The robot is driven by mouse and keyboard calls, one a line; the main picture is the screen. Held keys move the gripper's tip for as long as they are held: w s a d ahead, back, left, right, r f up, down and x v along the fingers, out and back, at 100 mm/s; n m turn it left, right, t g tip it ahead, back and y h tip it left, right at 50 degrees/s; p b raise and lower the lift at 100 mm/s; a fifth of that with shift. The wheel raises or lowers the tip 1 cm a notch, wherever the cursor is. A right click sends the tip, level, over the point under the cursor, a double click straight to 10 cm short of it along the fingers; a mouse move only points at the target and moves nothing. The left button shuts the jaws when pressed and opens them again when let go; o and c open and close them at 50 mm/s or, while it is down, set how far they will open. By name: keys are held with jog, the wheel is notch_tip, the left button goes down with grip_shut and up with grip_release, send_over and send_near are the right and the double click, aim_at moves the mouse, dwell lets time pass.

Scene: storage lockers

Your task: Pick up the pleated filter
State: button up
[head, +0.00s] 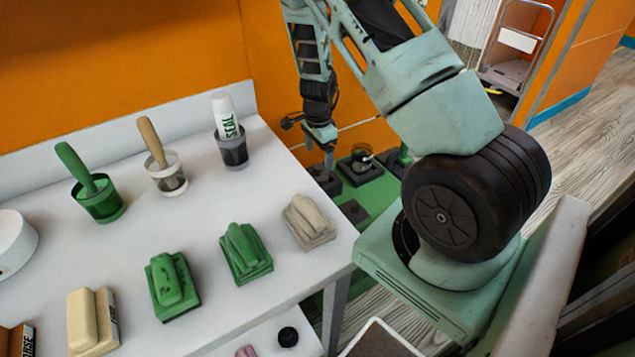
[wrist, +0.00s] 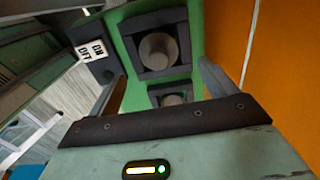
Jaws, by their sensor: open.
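I cannot identify the pleated filter for certain. In the wrist view, a grey round piece (wrist: 158,52) sits in a black square holder on a green surface, ahead of my gripper (wrist: 162,70). A second grey round piece (wrist: 173,99) sits in another black holder, closer and partly hidden by the gripper body. My gripper is open, with one finger on each side and nothing between them. In the head view, my gripper (head: 322,152) points down over the green surface beyond the white table. A small round clear or metallic item (head: 361,157) stands in a dark holder to its right.
The white table (head: 205,215) holds cups with handled tools, a SEAL tube (head: 225,115), green blocks (head: 245,252) and pale blocks (head: 308,221). An orange wall (head: 120,60) stands close behind. A switch marked ON and OFF (wrist: 91,51) is beside the holders.

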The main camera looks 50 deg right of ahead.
aim_at(318, 166)
jog(key=shift+a+f, duration=0.1)
jog(key=shift+f, duration=3.05)
jog(key=c, duration=1.3)
